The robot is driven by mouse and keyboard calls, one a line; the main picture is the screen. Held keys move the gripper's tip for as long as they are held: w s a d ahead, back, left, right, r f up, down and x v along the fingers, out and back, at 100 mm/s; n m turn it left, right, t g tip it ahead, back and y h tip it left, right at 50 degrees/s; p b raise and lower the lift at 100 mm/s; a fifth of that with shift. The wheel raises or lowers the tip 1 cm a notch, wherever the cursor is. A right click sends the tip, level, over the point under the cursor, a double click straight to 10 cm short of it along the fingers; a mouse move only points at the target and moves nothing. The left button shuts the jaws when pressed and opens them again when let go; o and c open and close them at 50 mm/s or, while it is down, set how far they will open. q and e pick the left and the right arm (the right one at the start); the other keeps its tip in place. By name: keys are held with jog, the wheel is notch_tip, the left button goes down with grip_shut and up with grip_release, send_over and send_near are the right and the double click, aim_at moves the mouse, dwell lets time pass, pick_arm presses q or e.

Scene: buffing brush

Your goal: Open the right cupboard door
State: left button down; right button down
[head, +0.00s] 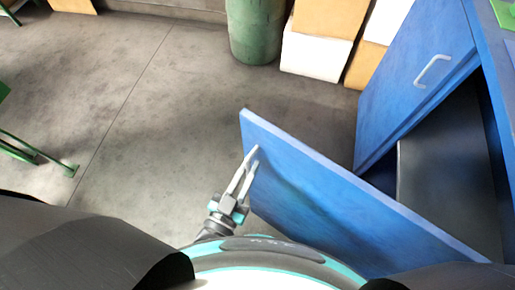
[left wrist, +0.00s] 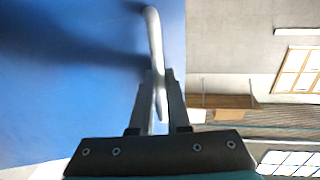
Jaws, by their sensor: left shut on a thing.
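The right cupboard door (head: 330,212) is a blue panel. It stands swung well out from the blue cupboard, and the dark inside (head: 450,170) shows behind it. My left gripper (head: 249,162) is at the door's outer face, near its free edge. In the left wrist view, its fingers (left wrist: 160,90) are shut on the pale metal handle (left wrist: 154,38) of the blue door. In the head view, the fingers largely hide this handle. My right gripper is not in view.
A green barrel (head: 256,30) and stacked boxes (head: 313,52) stand at the back. Green metal legs (head: 40,158) are at the left. The grey floor (head: 160,110) between is clear.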

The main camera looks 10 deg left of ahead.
pick_arm(q)
jog(key=shift+s+a+n+y, duration=0.2)
jog(key=shift+s+a, duration=0.1)
jog(key=shift+s, duration=0.4)
jog(key=shift+s+a+n+y, duration=0.1)
jog(key=shift+s+a+y, duration=0.15)
jog(key=shift+s, duration=0.4)
jog(key=c, duration=0.9)
grip_release()
jog(key=shift+s, duration=0.1)
jog(key=v, duration=1.5)
jog(key=shift+f+b, duration=0.2)
jog(key=shift+b, duration=0.1)
